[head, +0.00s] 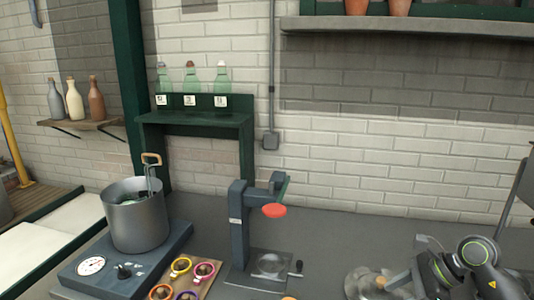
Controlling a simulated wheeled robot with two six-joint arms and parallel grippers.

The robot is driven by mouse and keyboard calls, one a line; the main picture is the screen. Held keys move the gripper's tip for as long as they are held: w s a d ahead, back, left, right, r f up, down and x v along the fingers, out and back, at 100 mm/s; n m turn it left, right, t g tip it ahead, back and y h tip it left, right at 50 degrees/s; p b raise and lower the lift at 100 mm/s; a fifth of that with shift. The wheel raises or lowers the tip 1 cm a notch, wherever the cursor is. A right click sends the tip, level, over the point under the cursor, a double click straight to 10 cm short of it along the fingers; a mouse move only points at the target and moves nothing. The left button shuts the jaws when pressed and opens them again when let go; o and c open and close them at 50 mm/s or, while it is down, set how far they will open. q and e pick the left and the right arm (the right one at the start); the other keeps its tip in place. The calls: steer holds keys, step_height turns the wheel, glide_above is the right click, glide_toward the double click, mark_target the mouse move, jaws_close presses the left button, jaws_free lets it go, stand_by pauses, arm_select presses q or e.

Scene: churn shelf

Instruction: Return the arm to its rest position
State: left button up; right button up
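My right arm comes in at the lower right, with its wrist bent down. The gripper end (428,272) is dark and small beside a grey metal object (368,283) with a tan part, cut by the bottom edge. Its fingertips cannot be made out, so I cannot tell whether it is open, shut or touching that object. My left arm and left gripper do not show.
A steel pot (138,222) with a wooden-handled tool stands on a hotplate (92,265). Right of it are a board with several coloured rings (180,267) and a dark press stand (238,230) with a red disc (274,211). Bottles stand on a green shelf (195,118).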

steer(key=s+a+r+m+t+y, duration=0.1)
steer(key=a+r+m+t+y, duration=0.6)
steer(key=a+y, duration=0.15)
steer(key=s+d+r+m+t+h, duration=0.1)
steer(key=d+r+m+t+h, duration=0.3)
steer(key=m+t, duration=0.8)
steer(key=s+d+f+m+g+h, duration=0.35)
steer(key=d+f+m+h, duration=0.25)
steer(key=m+h, duration=0.45)
steer(key=s+d+f+m+g+h, duration=0.2)
steer(key=s+d+f+m+h, duration=0.35)
steer(key=m, duration=0.85)
steer(key=s+a+f+m+g+y, duration=0.1)
steer(key=s+a+f+m+g, duration=0.25)
steer(key=s+f+g, duration=0.4)
steer(key=s+a+f+m+g+y, duration=0.25)
steer(key=s+f+m+g, duration=0.2)
steer(key=s+f, duration=0.6)
step_height(320, 180, down, 23)
steer(key=s+d+g, duration=0.1)
steer(key=d+g, duration=0.1)
steer(key=s+a+f+g, duration=0.1)
steer(key=s+f, duration=1.4)
steer(key=shift+s+a+f, duration=0.3)
steer(key=shift+f, duration=0.1)
